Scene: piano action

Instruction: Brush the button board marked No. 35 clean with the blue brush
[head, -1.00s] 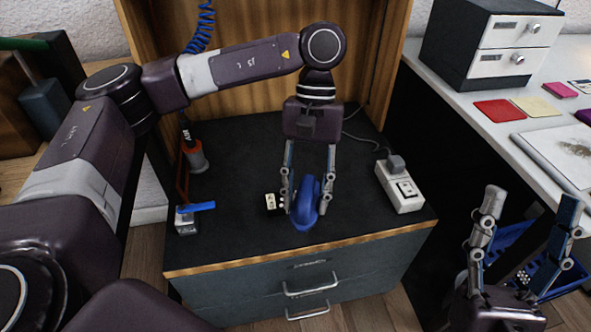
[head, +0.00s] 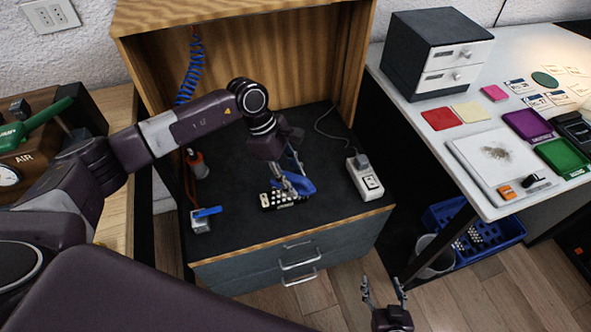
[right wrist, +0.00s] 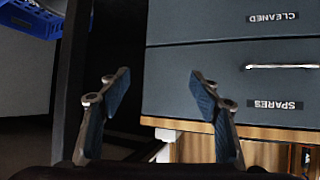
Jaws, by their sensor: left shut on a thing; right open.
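The blue brush (head: 302,184) is held in my left gripper (head: 291,177), whose fingers are shut on it. A dark button board (head: 268,201) with several pale buttons lies on the black cabinet top, under and just left of the brush. The brush is at the board's right part; I cannot tell whether it touches the buttons. The board's number is not readable. My right gripper (head: 384,290) is open and empty, low over the floor in front of the cabinet. Its spread fingers also show in the right wrist view (right wrist: 158,95), facing the cabinet drawers.
The cabinet top (head: 240,225) also holds a white power strip (head: 364,178), a blue-handled item on a small block (head: 203,219) and a red-and-grey tool (head: 197,164). Drawers (right wrist: 235,30) read CLEANED and SPARES. A white table (head: 420,93) at right bears trays and cards. A blue crate (head: 497,233) stands below.

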